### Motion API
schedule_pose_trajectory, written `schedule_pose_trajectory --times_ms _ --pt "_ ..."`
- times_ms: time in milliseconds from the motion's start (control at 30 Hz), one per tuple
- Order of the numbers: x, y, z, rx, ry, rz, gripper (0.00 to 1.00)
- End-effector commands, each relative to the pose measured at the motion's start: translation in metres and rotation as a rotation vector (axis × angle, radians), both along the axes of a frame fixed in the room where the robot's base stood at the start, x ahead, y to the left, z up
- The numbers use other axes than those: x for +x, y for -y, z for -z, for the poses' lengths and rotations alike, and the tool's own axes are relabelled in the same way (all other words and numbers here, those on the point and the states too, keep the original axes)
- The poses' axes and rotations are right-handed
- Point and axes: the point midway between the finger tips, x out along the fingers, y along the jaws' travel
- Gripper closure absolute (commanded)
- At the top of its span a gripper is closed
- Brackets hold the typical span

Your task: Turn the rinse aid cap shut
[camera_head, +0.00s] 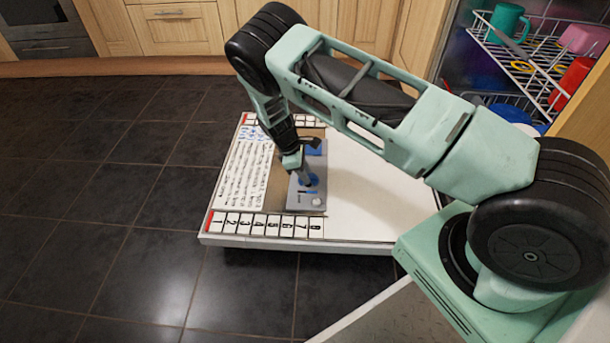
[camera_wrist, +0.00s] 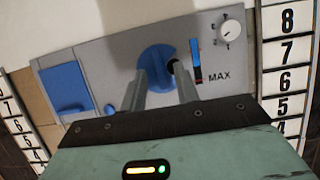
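The rinse aid cap (camera_wrist: 157,58) is a round blue knob with a raised ridge, set in a grey dispenser panel (camera_wrist: 108,54). In the head view only some of its blue shows beside my fingers. My gripper (camera_wrist: 160,80) points down at the panel, and its two grey fingers are apart, with the tips at the near left and right edges of the cap. I cannot tell whether they touch it. In the head view my gripper (camera_head: 304,178) is over the panel (camera_head: 302,203).
The panel also has a square blue flap (camera_wrist: 66,88), a blue slider (camera_wrist: 195,62) by "MAX" and a white dial (camera_wrist: 229,31). The open white door (camera_head: 370,190) lies flat over dark floor tiles (camera_head: 100,220). A loaded dish rack (camera_head: 540,85) stands at upper right.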

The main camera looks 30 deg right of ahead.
Motion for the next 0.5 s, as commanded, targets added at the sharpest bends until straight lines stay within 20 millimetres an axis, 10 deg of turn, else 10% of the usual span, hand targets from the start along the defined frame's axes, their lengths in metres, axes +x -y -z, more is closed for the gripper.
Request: schedule_pose_trajectory --times_ms 267,367,500 --pt "-0.0004 0.0005 0.0008 0.0 0.0 0.0 0.69" --pt "-0.0003 0.0004 0.0008 0.0 0.0 0.001 0.97" --pt "-0.0003 0.0004 0.0007 0.0 0.0 0.001 1.0"
